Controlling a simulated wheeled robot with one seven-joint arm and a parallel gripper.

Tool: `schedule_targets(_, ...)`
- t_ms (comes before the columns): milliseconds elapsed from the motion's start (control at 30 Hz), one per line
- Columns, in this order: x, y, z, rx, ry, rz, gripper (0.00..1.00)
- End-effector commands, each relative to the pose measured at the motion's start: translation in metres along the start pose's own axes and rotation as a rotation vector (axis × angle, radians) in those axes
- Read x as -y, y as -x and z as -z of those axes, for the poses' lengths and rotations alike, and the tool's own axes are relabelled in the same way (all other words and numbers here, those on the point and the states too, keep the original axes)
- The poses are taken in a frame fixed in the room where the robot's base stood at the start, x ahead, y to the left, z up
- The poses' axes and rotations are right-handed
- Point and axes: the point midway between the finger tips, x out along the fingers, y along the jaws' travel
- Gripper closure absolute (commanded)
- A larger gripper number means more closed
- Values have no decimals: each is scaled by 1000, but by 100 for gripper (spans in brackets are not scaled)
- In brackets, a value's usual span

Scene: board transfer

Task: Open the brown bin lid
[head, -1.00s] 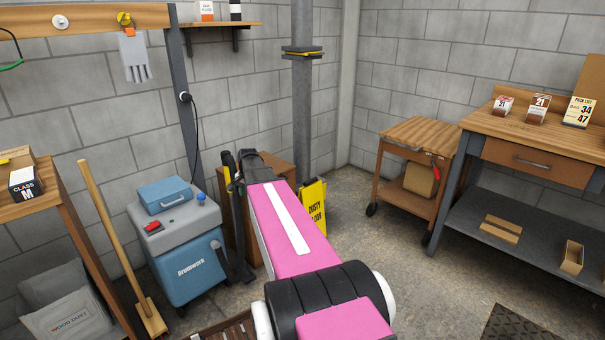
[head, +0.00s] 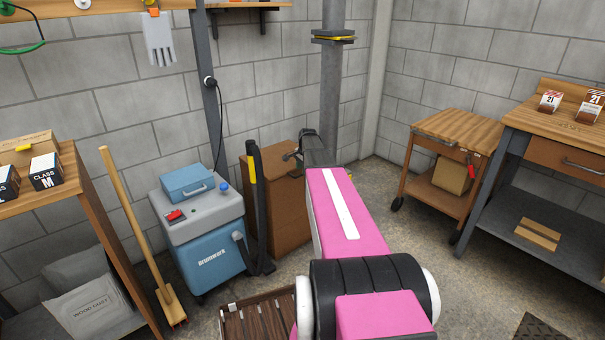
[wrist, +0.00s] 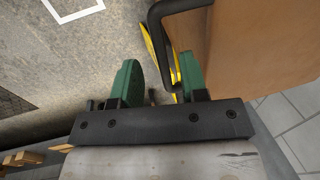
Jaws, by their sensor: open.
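The brown bin (head: 275,209) stands on the floor against the back wall in the head view, its right side hidden by my pink arm. My gripper reaches the bin's upper right in the head view, where its fingers are too small to make out. In the wrist view the bin (wrist: 245,50) fills the upper right, with a black bar handle (wrist: 167,50). My gripper (wrist: 158,78) is open there, with two green fingers. The handle's lower part appears between them, close to the right finger; contact cannot be told.
A blue-grey vacuum (head: 205,245) with a black hose (head: 259,205) stands left of the bin. A broom (head: 140,235) leans farther left. A slatted brown crate (head: 262,318) lies in front. A wooden cart (head: 448,150) stands right, with free floor before it.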

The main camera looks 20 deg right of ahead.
Motion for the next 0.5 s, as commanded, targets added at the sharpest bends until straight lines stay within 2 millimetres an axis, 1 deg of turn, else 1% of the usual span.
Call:
schedule_targets(33, 0, -8, 0, 1, 0, -1, 60)
schedule_targets(200, 0, -22, 0, 1, 1, -1, 60)
schedule_targets(333, 0, -26, 0, 0, 1, 0, 60)
schedule_targets(500, 0, -26, 0, 0, 1, 0, 60)
